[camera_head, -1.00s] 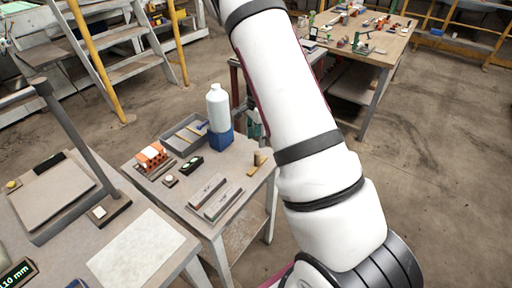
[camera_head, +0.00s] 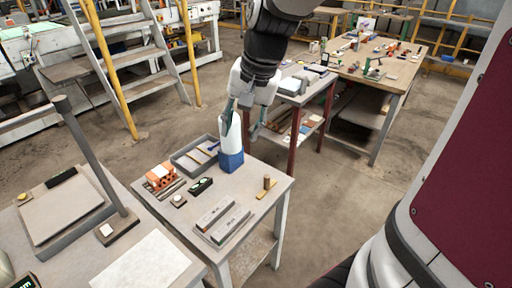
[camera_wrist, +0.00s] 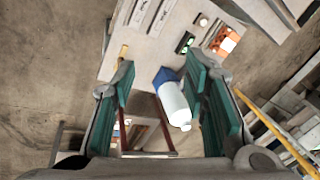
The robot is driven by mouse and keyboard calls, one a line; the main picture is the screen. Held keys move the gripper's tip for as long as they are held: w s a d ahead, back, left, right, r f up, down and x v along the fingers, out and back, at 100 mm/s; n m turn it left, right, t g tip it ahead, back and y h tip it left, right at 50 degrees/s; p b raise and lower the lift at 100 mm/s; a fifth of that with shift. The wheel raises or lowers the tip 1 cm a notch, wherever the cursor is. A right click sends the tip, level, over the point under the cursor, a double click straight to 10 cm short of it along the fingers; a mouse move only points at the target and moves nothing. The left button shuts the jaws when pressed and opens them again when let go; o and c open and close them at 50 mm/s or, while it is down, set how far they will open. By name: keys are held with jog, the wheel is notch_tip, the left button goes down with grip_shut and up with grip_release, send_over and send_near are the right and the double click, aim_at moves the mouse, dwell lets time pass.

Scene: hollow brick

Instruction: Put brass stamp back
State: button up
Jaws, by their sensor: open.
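A small brass-coloured cylinder (camera_head: 267,182), which looks like the brass stamp, stands at the right edge of the near grey table (camera_head: 238,188), by a yellow strip. In the wrist view a small brass-yellow piece (camera_wrist: 123,52) shows at the table edge, beside the left finger. My gripper (camera_head: 244,120) is open and points down over the table's far side, by the white bottle with a blue base (camera_head: 231,161). In the wrist view the bottle (camera_wrist: 173,103) shows between the teal finger pads, beyond them. Nothing is held. How close a finger is to the bottle top, I cannot tell.
A grey tray (camera_head: 176,163), an orange hollow brick (camera_head: 160,174), a small black device (camera_head: 201,186) and two grey bars (camera_head: 222,220) share the table. A workbench (camera_head: 395,73) with several items stands behind. The floor to the right is open.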

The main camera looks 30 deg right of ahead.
jog(key=s+a+r+n+t, duration=0.1)
jog(key=s+a+r+n, duration=0.1)
jog(key=s+n, duration=0.2)
jog(key=s+a+r+n+t+h, duration=0.1)
jog(key=s+a+r+n, duration=0.2)
jog(key=s, duration=0.8)
jog(key=shift+n, duration=0.8)
